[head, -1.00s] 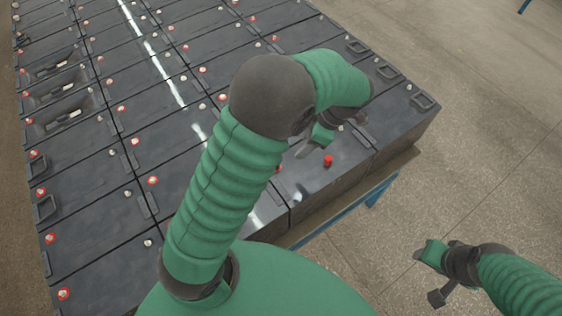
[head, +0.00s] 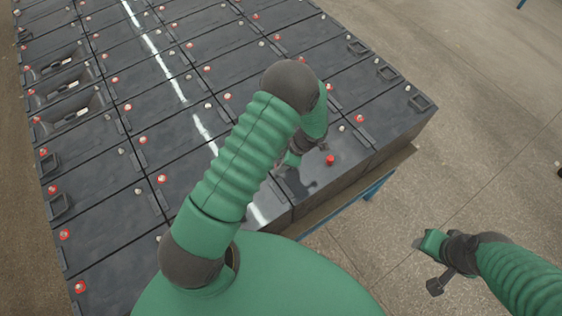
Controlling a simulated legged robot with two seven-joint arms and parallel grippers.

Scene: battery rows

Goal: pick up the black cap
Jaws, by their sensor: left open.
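I cannot make out a separate black cap; it may be hidden by my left arm and gripper, or too dark against the black battery tops. My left gripper (head: 282,168) is open, low over the near-edge battery (head: 316,178), partly hidden by my own arm. A red cap (head: 330,160) stands upright on that battery, a little to the right of the gripper and apart from it. My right gripper (head: 434,264) hangs over the floor at the lower right, away from the batteries; its jaws are not clear.
Rows of black batteries (head: 155,154) with red and pale terminals fill the left and middle. Recessed handles (head: 70,110) show at the left. A blue support (head: 372,189) shows under the near edge. Bare concrete floor (head: 480,110) lies to the right.

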